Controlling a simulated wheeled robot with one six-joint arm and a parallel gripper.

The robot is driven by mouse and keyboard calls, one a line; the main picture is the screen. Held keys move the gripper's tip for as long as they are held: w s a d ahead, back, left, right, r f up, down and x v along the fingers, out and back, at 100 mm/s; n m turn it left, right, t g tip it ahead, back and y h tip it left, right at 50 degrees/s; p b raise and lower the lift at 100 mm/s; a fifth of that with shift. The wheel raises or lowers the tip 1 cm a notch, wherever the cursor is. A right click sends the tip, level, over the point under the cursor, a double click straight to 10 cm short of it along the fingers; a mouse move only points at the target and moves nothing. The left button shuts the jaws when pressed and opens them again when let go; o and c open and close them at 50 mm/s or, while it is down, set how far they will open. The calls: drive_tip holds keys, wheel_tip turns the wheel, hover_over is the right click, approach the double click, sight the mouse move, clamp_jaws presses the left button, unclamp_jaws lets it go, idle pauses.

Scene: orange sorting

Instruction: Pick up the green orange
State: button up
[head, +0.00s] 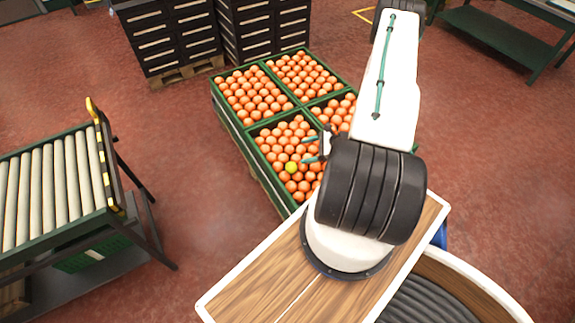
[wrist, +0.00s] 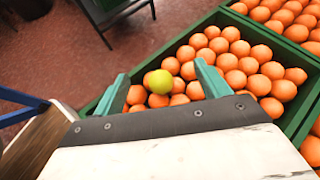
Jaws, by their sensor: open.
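The green orange (head: 291,167) is a yellow-green fruit lying on top of the oranges in the near left crate (head: 247,141). My gripper (head: 314,148) is open and empty. It hangs over the near crate, just right of the green orange in the head view. Whether the fingers touch any fruit cannot be told.
Several green crates of orange fruit stand together, with green dividing walls (wrist: 237,32) between them. A roller conveyor (head: 60,185) stands at left. Black stacked crates (head: 165,35) stand behind. Open red floor (head: 190,140) lies between the conveyor and the fruit crates.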

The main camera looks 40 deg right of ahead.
sight(296, 167)
drive_tip(key=f+m, duration=0.1)
drive_tip(key=f, duration=0.1)
drive_tip(key=s+f+h, duration=0.1)
drive_tip(key=f, duration=0.1)
drive_tip(key=s+f+m, duration=0.1)
drive_tip(key=f, duration=0.1)
drive_tip(key=shift+s+a+f+m+t, duration=0.2)
drive_tip(key=shift+s+f+m+t, duration=0.1)
drive_tip(key=shift+t, duration=0.1)
drive_tip(key=shift+w+a+f, duration=0.1)
drive_tip(key=shift+f, duration=0.15)
drive_tip(key=shift+h, duration=0.3)
drive_tip(key=x, duration=0.7)
drive_tip(key=shift+w+a, duration=0.1)
drive_tip(key=shift+w, duration=0.1)
drive_tip(key=c, duration=1.1)
